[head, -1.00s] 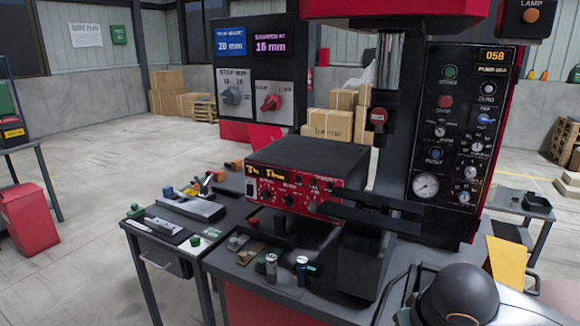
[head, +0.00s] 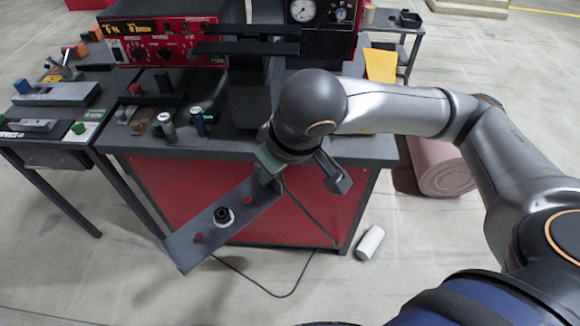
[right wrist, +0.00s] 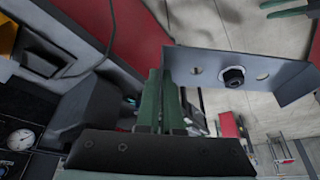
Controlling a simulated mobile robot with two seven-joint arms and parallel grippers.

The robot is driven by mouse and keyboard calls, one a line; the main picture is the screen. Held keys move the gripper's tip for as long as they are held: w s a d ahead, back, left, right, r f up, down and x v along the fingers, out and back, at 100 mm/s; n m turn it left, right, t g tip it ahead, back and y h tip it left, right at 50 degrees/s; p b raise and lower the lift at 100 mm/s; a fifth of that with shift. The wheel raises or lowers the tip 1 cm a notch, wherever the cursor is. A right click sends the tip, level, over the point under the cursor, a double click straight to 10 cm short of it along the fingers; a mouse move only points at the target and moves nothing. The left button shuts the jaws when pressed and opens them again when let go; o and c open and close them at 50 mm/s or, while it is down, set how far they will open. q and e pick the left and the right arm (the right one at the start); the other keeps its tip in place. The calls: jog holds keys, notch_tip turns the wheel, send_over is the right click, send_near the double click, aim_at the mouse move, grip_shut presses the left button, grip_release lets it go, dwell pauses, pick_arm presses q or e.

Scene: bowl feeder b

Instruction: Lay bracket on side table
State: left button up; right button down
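The bracket (head: 262,202) is a long grey metal plate with a bent end, red-looking holes and a dark round fitting on its face. It hangs tilted in the air in front of the red-fronted workbench. My right gripper (head: 268,164) is shut on its upper right end. In the right wrist view the green fingers (right wrist: 168,100) pinch the end of the bracket (right wrist: 213,72). A grey table (head: 62,142) stands left of the workbench, and a small grey table (head: 393,23) stands at the back right. I cannot tell which is the side table.
The workbench (head: 225,143) carries the red control box (head: 165,42), two small cans (head: 166,124) and small blocks. A pink roll (head: 443,178) and a white cylinder (head: 370,243) lie on the floor. A dark cable loops below the bracket. Front floor is largely clear.

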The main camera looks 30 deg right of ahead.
jog(key=a+r+n, duration=0.1)
jog(key=a, duration=0.1)
jog(key=a+r+n+y, duration=0.1)
jog(key=a+r+n, duration=0.1)
jog(key=a, duration=0.1)
jog(key=a+r+n, duration=0.1)
jog(key=a+r, duration=0.1)
jog(key=shift+w+a+g, duration=0.1)
jog(key=shift+a+g, duration=0.15)
jog(key=shift+g, duration=0.15)
pick_arm(q)
jog(key=shift+c, duration=0.9)
pick_arm(e)
jog(key=shift+a+r+n+y, duration=0.2)
jog(key=shift+a+n+y, duration=0.1)
jog(key=shift+n, duration=0.1)
